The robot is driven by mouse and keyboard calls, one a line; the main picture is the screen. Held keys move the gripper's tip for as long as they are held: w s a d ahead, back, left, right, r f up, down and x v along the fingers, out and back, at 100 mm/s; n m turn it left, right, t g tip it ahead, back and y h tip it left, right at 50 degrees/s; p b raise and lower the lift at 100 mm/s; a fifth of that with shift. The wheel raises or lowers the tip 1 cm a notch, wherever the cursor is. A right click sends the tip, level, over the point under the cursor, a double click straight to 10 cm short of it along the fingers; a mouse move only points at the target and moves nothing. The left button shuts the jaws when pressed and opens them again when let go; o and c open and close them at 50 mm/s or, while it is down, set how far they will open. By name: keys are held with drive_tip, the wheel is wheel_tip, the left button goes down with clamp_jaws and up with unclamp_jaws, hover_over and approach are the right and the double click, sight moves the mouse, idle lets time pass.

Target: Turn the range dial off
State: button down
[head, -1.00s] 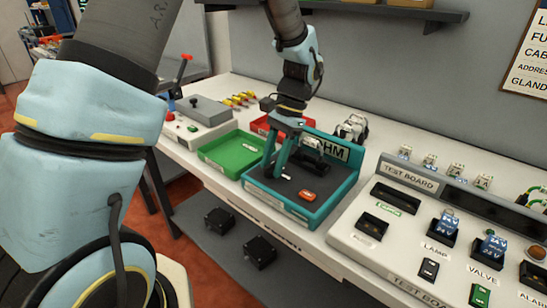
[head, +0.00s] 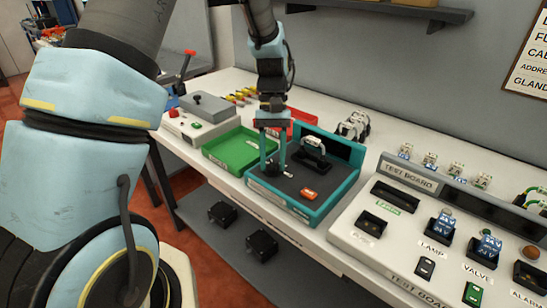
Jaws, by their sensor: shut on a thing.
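The teal meter tray (head: 300,218) with a dark panel sits on the white bench. The range dial (head: 271,169) is a small dark knob near the left of the panel, partly covered by the fingers. My gripper (head: 272,166) points down with its two teal fingers on either side of the dial, shut on it. The dial's pointer and markings are too small to read. The tray's back wall (head: 345,150) shows no lettering from here.
On the same panel are a black handled part (head: 312,152) and an orange switch (head: 309,193). A green tray (head: 235,150) stands left, a red tray (head: 303,129) behind. The test board (head: 410,180) stands close on the right.

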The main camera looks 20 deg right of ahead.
drive_tip(key=shift+n, duration=0.6)
drive_tip(key=shift+c, duration=2.2)
unclamp_jaws()
drive_tip(key=a+b+v, duration=0.1)
drive_tip(key=b+v, duration=0.1)
drive_tip(key=v, duration=0.8)
drive_tip(key=shift+w+d+r, duration=0.2)
drive_tip(key=shift+d+r, duration=0.05)
drive_tip(key=shift+r, duration=0.15)
